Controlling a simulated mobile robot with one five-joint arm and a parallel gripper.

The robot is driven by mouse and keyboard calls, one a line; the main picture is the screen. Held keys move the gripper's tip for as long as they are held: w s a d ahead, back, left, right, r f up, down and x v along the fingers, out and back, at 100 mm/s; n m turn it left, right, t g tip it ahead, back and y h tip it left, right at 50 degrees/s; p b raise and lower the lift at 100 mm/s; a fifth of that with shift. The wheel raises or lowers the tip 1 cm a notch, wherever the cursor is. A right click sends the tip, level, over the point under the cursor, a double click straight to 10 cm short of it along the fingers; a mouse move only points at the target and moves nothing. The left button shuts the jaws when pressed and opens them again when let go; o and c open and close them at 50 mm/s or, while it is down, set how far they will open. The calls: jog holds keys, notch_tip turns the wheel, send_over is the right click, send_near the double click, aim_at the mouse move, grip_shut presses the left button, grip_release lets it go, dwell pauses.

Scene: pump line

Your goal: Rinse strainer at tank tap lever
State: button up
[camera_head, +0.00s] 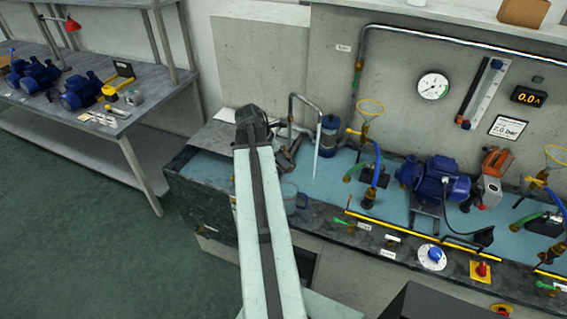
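A grey gooseneck tap (293,104) stands at the back left of the bench. A thin pale streak, which looks like running water, drops from its spout. My gripper (290,160) is at the end of my arm, left of this streak and low beside the tap. It is small and dark here, and my arm partly hides it, so I cannot tell whether its fingers are open or hold anything. I cannot make out the tap lever or the strainer for certain.
A blue canister (328,135) stands right of the streak. A blue pump (434,180), hoses and a yellow rail (400,229) fill the bench to the right. A grey side table (115,122) with more pumps is at left. The green floor (100,240) between is clear.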

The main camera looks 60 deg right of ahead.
jog(key=shift+s+d, duration=0.1)
jog(key=shift+d, duration=0.15)
jog(key=s+d+f+b, duration=0.2)
jog(key=s+d, duration=0.5)
jog(key=d, duration=0.5)
jog(key=shift+f, duration=0.35)
jog(key=shift+s, duration=0.1)
jog(key=shift+s+a, duration=0.35)
jog(key=shift+s, duration=0.15)
jog(key=shift+w+d, duration=0.1)
dwell(0.4)
